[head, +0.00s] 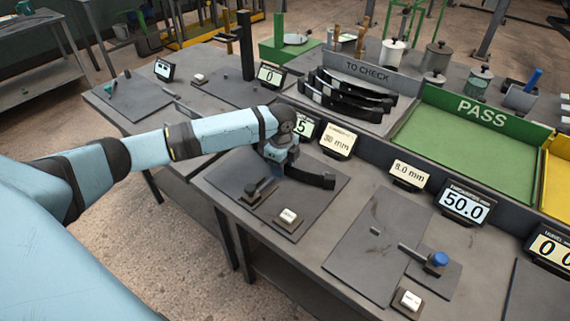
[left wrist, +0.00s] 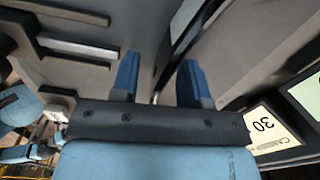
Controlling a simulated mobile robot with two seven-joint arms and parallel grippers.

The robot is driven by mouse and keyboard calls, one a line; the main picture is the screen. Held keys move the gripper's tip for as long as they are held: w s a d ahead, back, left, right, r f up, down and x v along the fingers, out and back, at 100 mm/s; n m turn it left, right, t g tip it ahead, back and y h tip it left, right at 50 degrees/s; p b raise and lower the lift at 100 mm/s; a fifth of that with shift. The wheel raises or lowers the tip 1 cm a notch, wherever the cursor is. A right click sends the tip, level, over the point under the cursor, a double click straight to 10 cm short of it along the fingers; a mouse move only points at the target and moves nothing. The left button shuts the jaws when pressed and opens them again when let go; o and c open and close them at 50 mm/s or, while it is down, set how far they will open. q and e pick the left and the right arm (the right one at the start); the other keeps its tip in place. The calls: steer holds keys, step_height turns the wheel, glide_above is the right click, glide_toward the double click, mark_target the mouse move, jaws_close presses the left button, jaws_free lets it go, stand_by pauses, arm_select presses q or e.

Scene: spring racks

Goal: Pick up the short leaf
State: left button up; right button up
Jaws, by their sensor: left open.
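A short dark curved leaf (head: 318,179) lies on the grey plate of the middle station, its right end showing past my left gripper (head: 277,158). The rest of the leaf is hidden behind the gripper in the head view. In the left wrist view, my left gripper (left wrist: 158,80) has two blue fingers apart, with a dark strip (left wrist: 187,22), which looks like the leaf, running between them. I cannot tell whether the fingers touch it. More dark curved leaves (head: 345,98) lie in the TO CHECK rack. My right gripper is not in view.
A block with a dark knob (head: 258,192) and a white button box (head: 288,218) stand on the same plate. A 30 mm sign (head: 337,141) stands just behind. The green PASS tray (head: 445,140) is at the back right. The plate's front right is clear.

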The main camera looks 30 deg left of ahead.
arm_select(q)
jaws_close()
steer(key=shift+r, duration=0.15)
steer(key=shift+w+r, duration=0.1)
